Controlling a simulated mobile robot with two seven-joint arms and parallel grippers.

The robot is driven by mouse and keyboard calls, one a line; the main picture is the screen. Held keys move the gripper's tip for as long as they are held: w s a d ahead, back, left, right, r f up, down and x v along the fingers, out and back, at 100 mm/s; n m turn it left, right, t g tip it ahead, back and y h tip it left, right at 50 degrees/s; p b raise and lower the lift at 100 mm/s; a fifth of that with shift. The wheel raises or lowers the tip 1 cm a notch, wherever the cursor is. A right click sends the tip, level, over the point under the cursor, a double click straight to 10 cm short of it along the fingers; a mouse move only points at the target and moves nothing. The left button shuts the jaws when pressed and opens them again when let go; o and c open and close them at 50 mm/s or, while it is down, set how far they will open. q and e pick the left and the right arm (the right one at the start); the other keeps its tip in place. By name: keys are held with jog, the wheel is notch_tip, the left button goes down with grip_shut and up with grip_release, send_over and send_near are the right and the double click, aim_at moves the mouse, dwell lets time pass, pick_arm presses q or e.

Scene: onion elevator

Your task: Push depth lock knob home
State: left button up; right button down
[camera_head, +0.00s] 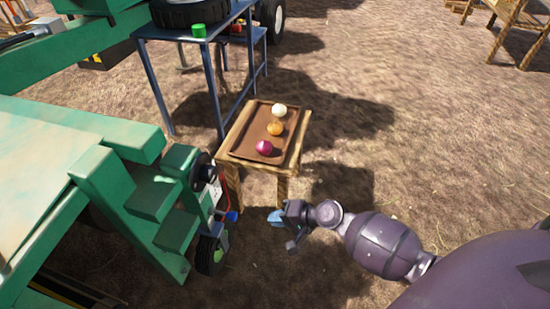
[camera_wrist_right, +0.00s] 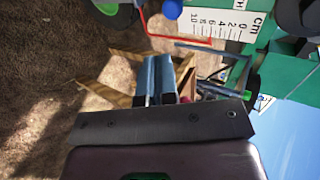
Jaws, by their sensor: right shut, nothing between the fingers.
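A blue knob (camera_head: 232,216) sits on the side of the green machine (camera_head: 150,210), by a small wheel (camera_head: 211,250). It also shows at the top edge of the right wrist view (camera_wrist_right: 172,9), partly cut off, beside a red rod (camera_wrist_right: 145,32) and a white cm scale (camera_wrist_right: 228,27). My right gripper (camera_head: 277,217) is shut and empty, with blue fingers. It is to the right of the knob in the head view, with a gap between them. Its fingers (camera_wrist_right: 157,62) lie side by side in the wrist view. My left gripper is not in view.
A wooden stand (camera_head: 232,165) carries a brown tray (camera_head: 262,107) with a white, an orange and a purple onion, just behind my right gripper. A blue metal table (camera_head: 160,85) stands farther back. Bare ground lies to the right.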

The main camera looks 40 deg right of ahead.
aim_at(233, 214)
pick_arm(q)
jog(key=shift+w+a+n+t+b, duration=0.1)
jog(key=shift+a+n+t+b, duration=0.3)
jog(key=shift+b, duration=0.6)
pick_arm(e)
jog(key=shift+w+a+r+x, duration=0.1)
jog(key=shift+r+x, duration=0.2)
jog(key=shift+x, duration=1.45)
jog(key=shift+w+a+r+x, duration=0.15)
jog(key=shift+r+x, duration=0.1)
jog(key=shift+x, duration=1.5)
jog(key=shift+w+a+r+x, duration=0.1)
jog(key=shift+r+x, duration=0.2)
jog(key=shift+x, duration=1.45)
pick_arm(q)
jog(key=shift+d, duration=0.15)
pick_arm(e)
jog(key=w+a, duration=0.2)
jog(key=shift+w, duration=0.35)
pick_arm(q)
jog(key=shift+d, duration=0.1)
pick_arm(e)
jog(key=shift+w+r, duration=0.1)
jog(key=shift+a, duration=0.1)
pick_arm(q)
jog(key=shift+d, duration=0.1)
